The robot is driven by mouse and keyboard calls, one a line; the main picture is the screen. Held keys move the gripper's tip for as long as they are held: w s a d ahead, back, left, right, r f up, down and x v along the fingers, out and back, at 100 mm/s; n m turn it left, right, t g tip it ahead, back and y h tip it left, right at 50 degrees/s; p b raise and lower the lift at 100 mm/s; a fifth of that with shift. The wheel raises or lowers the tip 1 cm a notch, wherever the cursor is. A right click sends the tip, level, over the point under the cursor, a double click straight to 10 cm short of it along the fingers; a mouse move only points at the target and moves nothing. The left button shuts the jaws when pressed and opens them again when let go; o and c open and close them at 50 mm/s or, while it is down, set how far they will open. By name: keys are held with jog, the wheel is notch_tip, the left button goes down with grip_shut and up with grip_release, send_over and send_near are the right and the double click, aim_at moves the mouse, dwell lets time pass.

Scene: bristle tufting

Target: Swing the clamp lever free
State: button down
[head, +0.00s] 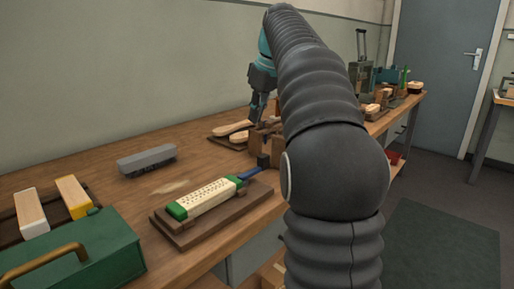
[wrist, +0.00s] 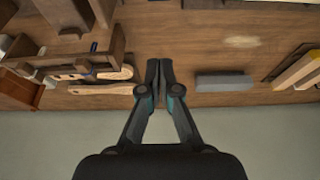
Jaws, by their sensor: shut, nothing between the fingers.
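A blue lever (head: 249,173) with a dark block-like end sticks out from the far right end of a drilled pale brush block (head: 208,197) with green ends. The block lies on a dark wooden base board (head: 186,236) at the bench front. I take this blue bar to be the clamp lever; it touches nothing of mine. My gripper (head: 257,122) is farther back, beyond the lever, pointing down near a wooden fixture (head: 272,129). In the wrist view its fingertips (wrist: 159,64) are together and empty. My arm hides part of the bench behind the lever.
A grey brush (head: 147,160) lies left on the bench (head: 110,182); it shows beside the fingers in the wrist view (wrist: 222,82). A pale wooden brush (head: 232,128) lies near my gripper. A green toolbox (head: 88,254) stands front left. Bare bench lies between.

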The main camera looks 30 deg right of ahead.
aim_at(252, 170)
jog(key=x, duration=1)
jog(key=shift+a+f, duration=0.1)
jog(key=shift+f, duration=0.05)
jog(key=s, duration=0.1)
jog(key=s+d, duration=0.1)
jog(key=shift+s+r, duration=0.25)
jog(key=shift+s, duration=0.05)
jog(key=shift+s+d+f, duration=0.1)
jog(key=shift+s+d, duration=0.1)
jog(key=shift+s, duration=0.45)
jog(key=shift+s, duration=0.1)
